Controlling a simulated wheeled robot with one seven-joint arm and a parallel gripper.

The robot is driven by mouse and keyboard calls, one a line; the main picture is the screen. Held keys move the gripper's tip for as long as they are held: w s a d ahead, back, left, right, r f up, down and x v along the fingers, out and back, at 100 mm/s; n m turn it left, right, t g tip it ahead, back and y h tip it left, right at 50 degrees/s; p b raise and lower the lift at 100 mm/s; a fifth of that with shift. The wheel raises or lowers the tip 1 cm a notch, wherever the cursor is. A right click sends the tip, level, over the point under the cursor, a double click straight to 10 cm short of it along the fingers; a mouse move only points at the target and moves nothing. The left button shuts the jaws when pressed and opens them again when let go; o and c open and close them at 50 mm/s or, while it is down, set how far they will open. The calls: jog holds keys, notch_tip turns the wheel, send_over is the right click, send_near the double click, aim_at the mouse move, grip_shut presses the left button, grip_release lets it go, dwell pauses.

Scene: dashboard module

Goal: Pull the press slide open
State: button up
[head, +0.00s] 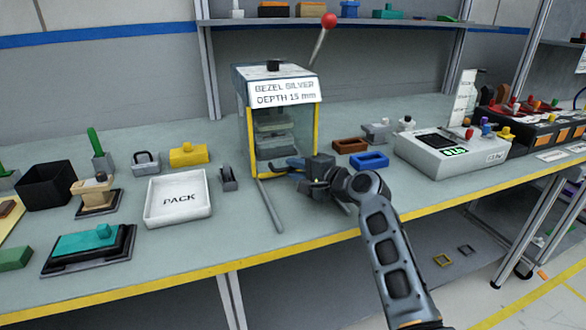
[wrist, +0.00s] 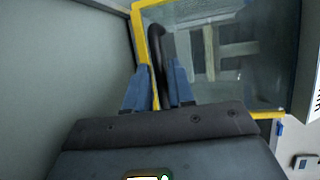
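Grey plates (head: 275,130) show inside. A dark curved handle (wrist: 157,45) shows at the front in the wrist view; I take it for the slide's handle. My gripper (head: 290,165) is at the lower front of the press. In the wrist view its blue fingers (wrist: 159,88) stand on either side of the handle, with a narrow yellow strip visible beside the left finger. The slide itself is largely hidden.
A white PACK tray (head: 180,218) and a grey clamp-like part (head: 228,178) lie to the left. Brown (head: 350,145) and blue (head: 369,160) frames lie close on the right. A red-knobbed lever (head: 323,42) rises above.

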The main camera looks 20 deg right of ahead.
jog(key=shift+w+a+f, duration=0.15)
jog(key=shift+w+a, duration=0.15)
jog(key=shift+w, duration=0.25)
grip_shut()
